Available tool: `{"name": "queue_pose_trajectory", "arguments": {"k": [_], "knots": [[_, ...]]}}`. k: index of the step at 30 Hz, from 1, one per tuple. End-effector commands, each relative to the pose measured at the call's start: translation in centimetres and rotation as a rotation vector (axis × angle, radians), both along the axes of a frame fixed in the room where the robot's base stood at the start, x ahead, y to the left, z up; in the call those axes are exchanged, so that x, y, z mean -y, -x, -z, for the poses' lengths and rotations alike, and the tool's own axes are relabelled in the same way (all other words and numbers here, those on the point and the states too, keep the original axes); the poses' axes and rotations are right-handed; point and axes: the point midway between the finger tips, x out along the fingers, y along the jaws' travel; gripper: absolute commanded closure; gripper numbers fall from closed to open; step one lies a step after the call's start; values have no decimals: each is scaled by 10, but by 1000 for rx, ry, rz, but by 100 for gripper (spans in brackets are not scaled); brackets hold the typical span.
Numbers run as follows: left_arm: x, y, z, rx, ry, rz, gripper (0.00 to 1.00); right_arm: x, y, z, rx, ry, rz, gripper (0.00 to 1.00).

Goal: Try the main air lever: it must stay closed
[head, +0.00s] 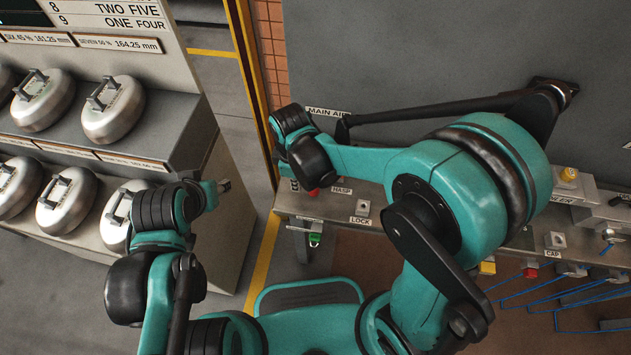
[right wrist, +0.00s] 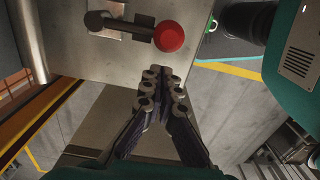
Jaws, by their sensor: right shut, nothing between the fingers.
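The main air lever, a dark handle with a red ball knob (right wrist: 168,36), shows at the top of the right wrist view on a grey metal face. In the head view only a bit of red (head: 313,191) shows below my right wrist, under the MAIN AIR label (head: 328,112). My right gripper (right wrist: 158,72) is shut and empty, its tips below the knob in the picture and apart from it. In the head view my right wrist hides most of the lever and the fingers. My left gripper (head: 222,186) shows only a small grey tip, away from the lever.
A grey bench ledge (head: 330,210) carries HASP and LOCK labels, and a green padlock (head: 314,240) hangs below it. Blue cables (head: 560,300) run at the right. A rack (head: 190,140) with several silver canisters stands left. Floor shows between rack and bench.

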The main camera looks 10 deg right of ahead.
Motion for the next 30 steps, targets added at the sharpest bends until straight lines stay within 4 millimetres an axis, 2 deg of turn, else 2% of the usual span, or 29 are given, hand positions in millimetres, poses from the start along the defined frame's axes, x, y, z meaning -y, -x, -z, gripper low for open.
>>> {"name": "queue_pose_trajectory", "arguments": {"k": [11, 30], "knots": [[0, 0, 0, 0, 0, 0, 60, 1, 0, 0, 0, 0, 1, 100], [0, 0, -1, 0, 0, 0, 60, 19, 6, 0, 0, 0, 1, 100]]}}
